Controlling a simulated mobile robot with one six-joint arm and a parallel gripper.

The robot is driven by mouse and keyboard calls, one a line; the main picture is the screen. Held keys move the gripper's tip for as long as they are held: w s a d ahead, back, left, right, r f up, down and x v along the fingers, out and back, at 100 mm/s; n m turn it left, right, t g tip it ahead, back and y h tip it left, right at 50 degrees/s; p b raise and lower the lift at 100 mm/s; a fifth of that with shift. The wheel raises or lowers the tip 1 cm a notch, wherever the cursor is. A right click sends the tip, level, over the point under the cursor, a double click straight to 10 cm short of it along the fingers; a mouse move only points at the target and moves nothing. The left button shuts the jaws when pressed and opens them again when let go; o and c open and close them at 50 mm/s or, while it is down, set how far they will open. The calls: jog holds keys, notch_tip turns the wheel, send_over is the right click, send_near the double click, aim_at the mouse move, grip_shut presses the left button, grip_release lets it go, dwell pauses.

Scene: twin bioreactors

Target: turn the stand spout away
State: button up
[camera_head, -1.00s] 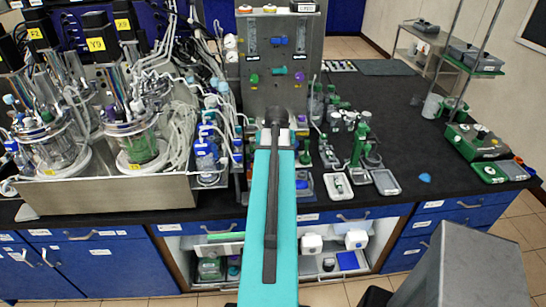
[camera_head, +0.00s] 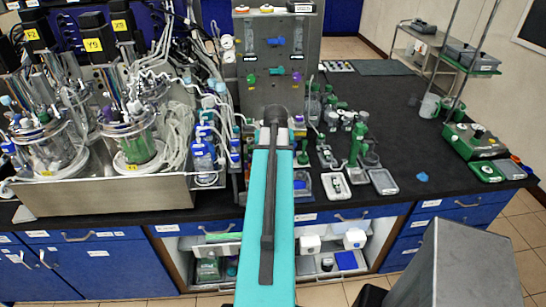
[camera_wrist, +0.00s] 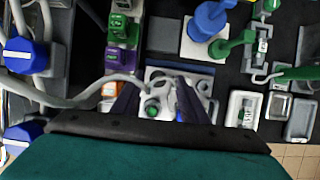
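A tall green stand (camera_head: 357,147) stands upright on the black bench, right of my arm. In the wrist view, a green bar, possibly a spout (camera_wrist: 297,73), reaches in from the right edge. Left of it, a green arm (camera_wrist: 232,43) meets a blue knobbed piece (camera_wrist: 208,20) on a white base. I cannot tell for sure which of these is the stand spout. My gripper (camera_wrist: 155,88) is open, its two dark fingers apart over a pale tray with small round parts (camera_wrist: 156,104). It is left of the green pieces and apart from them. In the head view my arm hides the gripper.
Glass bioreactors (camera_head: 135,148) and tubing crowd the left. A grey panel (camera_head: 278,60) rises behind my arm. A pale hose (camera_wrist: 85,97) crosses near the left finger. Small trays (camera_head: 384,181) lie at the right front. The bench further right is mostly clear.

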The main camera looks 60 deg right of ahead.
jog(key=b+v, duration=0.3)
jog(key=v, duration=1)
jog(key=shift+r, duration=0.2)
dwell(0.4)
